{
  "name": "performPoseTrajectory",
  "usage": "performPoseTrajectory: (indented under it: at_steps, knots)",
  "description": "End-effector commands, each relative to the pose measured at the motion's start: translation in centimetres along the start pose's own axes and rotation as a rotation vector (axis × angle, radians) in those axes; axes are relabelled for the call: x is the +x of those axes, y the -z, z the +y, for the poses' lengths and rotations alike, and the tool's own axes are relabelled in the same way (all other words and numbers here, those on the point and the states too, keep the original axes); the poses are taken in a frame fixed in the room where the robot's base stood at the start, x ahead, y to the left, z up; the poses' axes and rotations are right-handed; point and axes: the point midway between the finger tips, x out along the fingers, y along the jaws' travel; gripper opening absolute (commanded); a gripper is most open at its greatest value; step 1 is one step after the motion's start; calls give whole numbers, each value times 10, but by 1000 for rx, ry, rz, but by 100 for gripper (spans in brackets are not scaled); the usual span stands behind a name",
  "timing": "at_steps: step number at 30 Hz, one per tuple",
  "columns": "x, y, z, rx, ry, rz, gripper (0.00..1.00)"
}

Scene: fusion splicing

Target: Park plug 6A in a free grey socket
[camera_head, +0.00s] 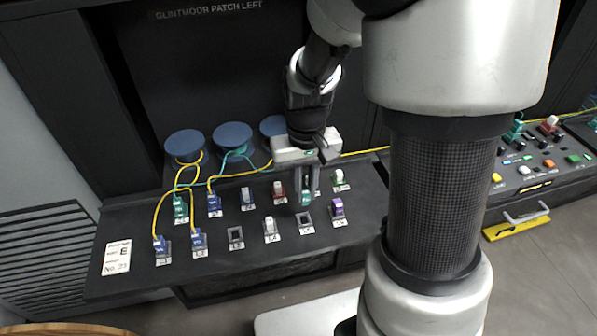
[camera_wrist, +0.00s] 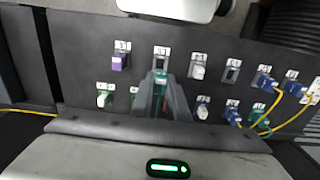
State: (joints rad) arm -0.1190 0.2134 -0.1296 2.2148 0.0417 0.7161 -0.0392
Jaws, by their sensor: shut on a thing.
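My gripper (camera_head: 306,194) is shut on a teal-green plug (camera_head: 306,198) with a pale top; I take it as plug 6A, though its label is unreadable. In the wrist view the plug (camera_wrist: 160,80) sits between my gripper's fingers (camera_wrist: 160,98). It is over the panel between the two rows; its height is hard to tell. An empty grey socket (camera_head: 305,223) is just in front of it, also showing in the wrist view (camera_wrist: 161,60). A second empty grey socket (camera_head: 236,234) is farther left in the front row.
The front row also holds a white plug (camera_head: 270,227), a purple plug (camera_head: 337,208) and blue plugs (camera_head: 198,240). A red plug (camera_head: 279,190) stands close left of my gripper. Yellow cables loop from the blue spools (camera_head: 184,144) at left. A label card (camera_head: 117,258) lies far left.

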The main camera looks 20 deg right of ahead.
Motion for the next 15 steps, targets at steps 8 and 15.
performPoseTrajectory:
  at_steps: [8,15]
  knots:
    - [10,0,0,0,0,-1,0]
    - [31,0,0,0,0,-1,0]
